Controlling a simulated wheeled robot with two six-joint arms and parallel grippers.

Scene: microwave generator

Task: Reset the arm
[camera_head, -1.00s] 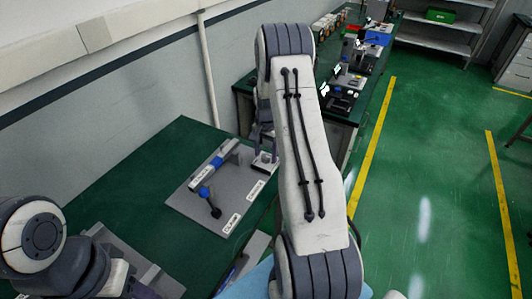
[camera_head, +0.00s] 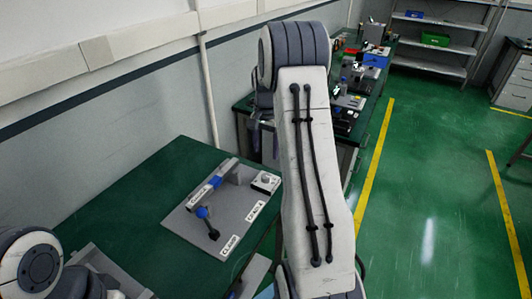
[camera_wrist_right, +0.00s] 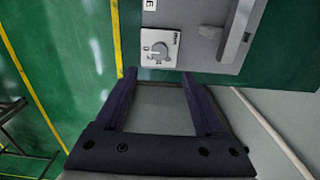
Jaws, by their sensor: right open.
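My right arm (camera_head: 305,160) is raised across the middle of the head view. My right gripper (camera_head: 255,132) is partly hidden behind it, above the far end of the green table. In the right wrist view the gripper (camera_wrist_right: 158,76) is open, with nothing between its two dark fingers. My left arm (camera_head: 32,262) shows only in part at the lower left corner; its fingers are not visible.
A grey plate (camera_head: 236,208) on the green table (camera_head: 120,210) carries a clamp (camera_head: 207,222) with a blue-topped lever and a small white switch box (camera_head: 265,182). A second bench (camera_head: 345,115) with devices stands behind. The green floor (camera_head: 430,190) at right is open.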

